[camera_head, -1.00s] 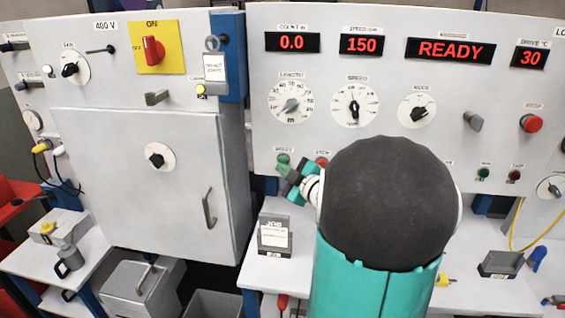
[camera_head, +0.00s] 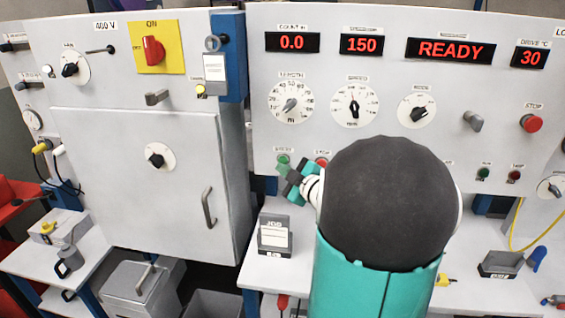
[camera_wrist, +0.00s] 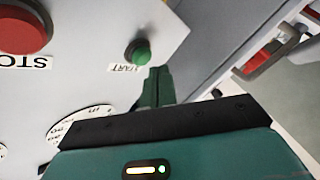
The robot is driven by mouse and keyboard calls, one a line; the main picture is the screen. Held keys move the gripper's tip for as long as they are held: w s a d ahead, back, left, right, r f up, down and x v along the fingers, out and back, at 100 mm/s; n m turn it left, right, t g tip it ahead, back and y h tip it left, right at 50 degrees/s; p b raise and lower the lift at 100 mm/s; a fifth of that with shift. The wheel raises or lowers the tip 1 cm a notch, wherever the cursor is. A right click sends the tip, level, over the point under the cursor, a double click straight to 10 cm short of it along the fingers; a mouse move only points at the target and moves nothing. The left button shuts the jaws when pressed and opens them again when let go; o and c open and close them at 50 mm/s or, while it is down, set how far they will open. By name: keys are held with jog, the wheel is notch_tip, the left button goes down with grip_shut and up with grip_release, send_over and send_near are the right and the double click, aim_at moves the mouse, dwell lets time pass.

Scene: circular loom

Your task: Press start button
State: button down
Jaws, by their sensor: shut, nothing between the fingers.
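The green start button (camera_head: 283,160) is on the grey control panel, left of the red stop button (camera_head: 322,162). In the wrist view the start button (camera_wrist: 138,52) stands out from the panel above its START label, with part of the red stop button (camera_wrist: 24,30) at upper left. My gripper (camera_head: 287,174) is shut and empty, its tips just below and in front of the start button. In the wrist view the shut fingertips (camera_wrist: 157,72) are close beside the button; I cannot tell whether they touch it.
The display (camera_head: 450,50) reads READY, with 0.0, 150 and 30 on the others. Dials for length (camera_head: 291,104), speed (camera_head: 355,104) and mode (camera_head: 417,111) are above my arm. A grey box (camera_head: 274,235) stands on the shelf below. A cabinet (camera_head: 150,200) is at left.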

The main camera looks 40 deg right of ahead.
jog(key=shift+d, duration=0.1)
dwell(0.5)
jog(key=shift+w+d, duration=0.25)
jog(key=shift+w+d, duration=0.3)
jog(key=shift+d, duration=0.05)
dwell(0.8)
dwell(0.3)
jog(key=shift+s+a, duration=0.55)
jog(key=shift+a, duration=0.1)
